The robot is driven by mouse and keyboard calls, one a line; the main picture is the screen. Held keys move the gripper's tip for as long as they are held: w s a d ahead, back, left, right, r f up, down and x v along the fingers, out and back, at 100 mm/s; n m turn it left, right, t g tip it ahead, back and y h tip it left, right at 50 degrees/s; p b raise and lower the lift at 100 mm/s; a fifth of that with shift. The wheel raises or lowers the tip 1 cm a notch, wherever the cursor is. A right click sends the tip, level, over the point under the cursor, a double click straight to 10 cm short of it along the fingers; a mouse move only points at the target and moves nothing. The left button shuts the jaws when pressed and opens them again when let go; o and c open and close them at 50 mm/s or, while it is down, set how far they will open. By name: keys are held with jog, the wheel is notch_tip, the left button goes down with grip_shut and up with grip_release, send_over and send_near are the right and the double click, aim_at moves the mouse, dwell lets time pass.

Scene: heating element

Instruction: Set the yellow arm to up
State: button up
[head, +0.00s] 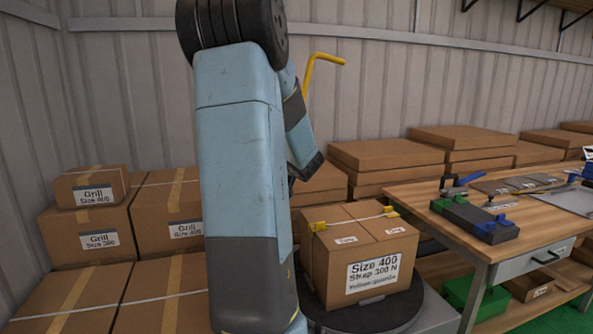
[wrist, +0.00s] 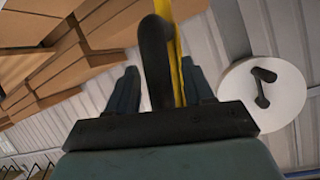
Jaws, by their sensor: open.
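The yellow arm (head: 309,73) is a bent yellow bar in the head view. It rises behind my arm, and its top end bends to the right; its lower part is hidden by my arm. In the wrist view the yellow arm (wrist: 175,60) runs as a strip between the fingers of my gripper (wrist: 157,68), nearer the right finger. A dark rounded bar (wrist: 154,55) also stands between the fingers; I cannot tell what it belongs to. My gripper is open. Whether a finger touches the yellow arm cannot be told.
A strapped carton (head: 345,262) stands on a dark round turntable (head: 400,310). A workbench (head: 440,200) with tools is at the right. Stacked cartons (head: 100,240) fill the left. A white disc (wrist: 285,110) with a dark handle shows in the wrist view.

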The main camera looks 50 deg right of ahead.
jog(key=v, duration=1.2)
jog(key=shift+s+a, duration=0.2)
jog(key=shift+r, duration=0.1)
dwell(0.3)
